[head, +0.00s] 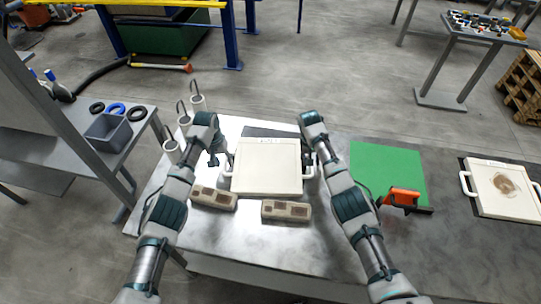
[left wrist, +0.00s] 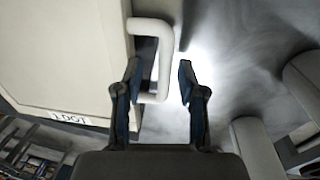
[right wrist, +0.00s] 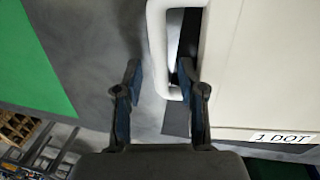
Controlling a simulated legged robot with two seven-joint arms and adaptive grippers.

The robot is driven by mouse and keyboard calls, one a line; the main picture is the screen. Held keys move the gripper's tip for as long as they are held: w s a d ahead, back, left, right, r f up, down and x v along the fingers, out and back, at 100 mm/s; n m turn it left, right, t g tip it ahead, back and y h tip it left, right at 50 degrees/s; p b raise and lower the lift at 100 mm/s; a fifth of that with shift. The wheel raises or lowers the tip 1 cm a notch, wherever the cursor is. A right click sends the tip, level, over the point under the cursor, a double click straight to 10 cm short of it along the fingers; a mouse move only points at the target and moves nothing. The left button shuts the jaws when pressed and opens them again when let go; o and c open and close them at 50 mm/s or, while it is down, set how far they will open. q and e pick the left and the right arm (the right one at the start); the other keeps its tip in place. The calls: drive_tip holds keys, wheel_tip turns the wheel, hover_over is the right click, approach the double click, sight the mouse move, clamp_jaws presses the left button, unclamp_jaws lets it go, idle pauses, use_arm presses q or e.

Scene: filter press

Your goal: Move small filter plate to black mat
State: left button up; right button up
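A white square filter plate (head: 267,168) with a handle on each side lies on the table in front of me. Its "1 DOT" label shows in the left wrist view (left wrist: 72,118) and the right wrist view (right wrist: 283,137). My left gripper (left wrist: 159,75) is open, with the left handle (left wrist: 164,50) between its fingers. My right gripper (right wrist: 159,75) is open, with the right handle (right wrist: 157,45) between its fingers. A dark mat (head: 262,132) shows behind the plate's far edge. Another dark mat (head: 468,180) lies at the right under a stained white plate (head: 503,189).
Two beige blocks (head: 214,198) (head: 286,210) lie before the plate. A green mat (head: 388,170) with an orange-handled tool (head: 404,198) lies to the right. Several white cylinders with hooks (head: 198,102) stand at the back left. A grey bin (head: 108,132) is on the side bench.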

drive_tip(key=shift+w, duration=0.1)
drive_tip(key=shift+r, duration=0.25)
use_arm(q)
wheel_tip(320, 180, up, 12)
drive_tip(key=a, duration=0.1)
drive_tip(key=shift+w+a+f, duration=0.15)
drive_tip(key=shift+a, duration=0.05)
use_arm(e)
wheel_tip(320, 180, up, 11)
drive_tip(key=a, duration=0.1)
drive_tip(key=shift+w+a, duration=0.2)
drive_tip(key=shift+a, duration=0.15)
